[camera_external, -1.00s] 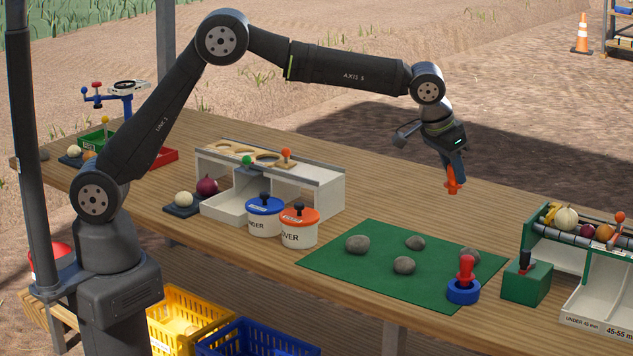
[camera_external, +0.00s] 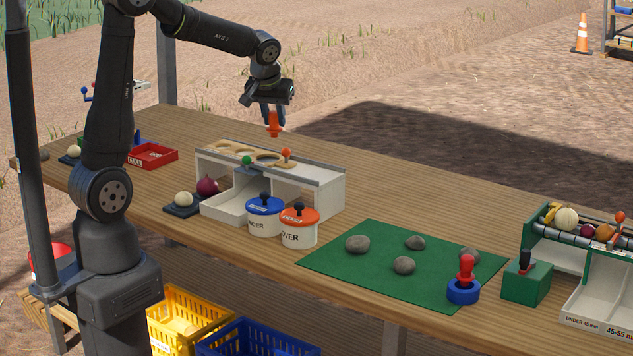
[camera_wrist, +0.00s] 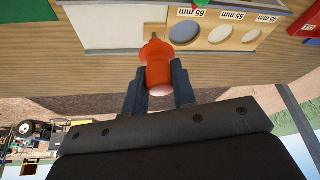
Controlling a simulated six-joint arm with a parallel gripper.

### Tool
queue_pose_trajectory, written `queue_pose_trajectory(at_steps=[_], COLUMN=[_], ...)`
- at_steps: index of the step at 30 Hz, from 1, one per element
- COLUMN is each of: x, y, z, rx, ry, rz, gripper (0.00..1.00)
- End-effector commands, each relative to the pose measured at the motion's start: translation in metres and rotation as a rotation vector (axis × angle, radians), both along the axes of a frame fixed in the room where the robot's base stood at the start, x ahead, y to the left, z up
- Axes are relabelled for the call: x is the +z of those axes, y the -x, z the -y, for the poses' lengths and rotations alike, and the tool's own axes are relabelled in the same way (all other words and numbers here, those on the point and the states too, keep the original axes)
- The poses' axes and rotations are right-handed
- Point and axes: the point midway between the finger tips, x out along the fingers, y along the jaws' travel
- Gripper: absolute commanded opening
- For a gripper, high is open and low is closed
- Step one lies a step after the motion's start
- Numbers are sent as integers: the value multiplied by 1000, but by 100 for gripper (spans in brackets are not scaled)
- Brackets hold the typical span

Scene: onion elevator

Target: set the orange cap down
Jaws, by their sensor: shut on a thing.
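My gripper (camera_external: 273,117) is shut on the orange cap (camera_external: 273,124) and holds it in the air above the back of the wooden table, behind the white sorting box. In the wrist view, the orange cap (camera_wrist: 157,72) sits between the two dark fingers, with its narrow tip pointing away from my gripper. The cap appears clear of the table and of the box. Parts of the cap's sides are hidden by the fingers.
The white sorting box (camera_external: 325,198) has round holes and small green and orange knobs on top. Pots with a blue lid (camera_external: 264,205) and an orange lid (camera_external: 299,216) stand in front. A red tray (camera_external: 152,157) is left. The table behind the box is clear.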

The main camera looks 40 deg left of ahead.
Motion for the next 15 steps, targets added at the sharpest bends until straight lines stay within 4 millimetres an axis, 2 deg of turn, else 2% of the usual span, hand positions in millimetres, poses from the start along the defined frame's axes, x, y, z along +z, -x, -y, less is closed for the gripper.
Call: queue_pose_trajectory(at_steps=[1, 6, 10, 15], x=[-1, -10, -18, -27], y=[13, 59, 96, 133], z=[-26, -94, -133, -163], rx=[50, 197, 296, 388], ry=[0, 3, 5, 7], rz=[0, 1, 1, 0], gripper=[3, 3, 3, 3])
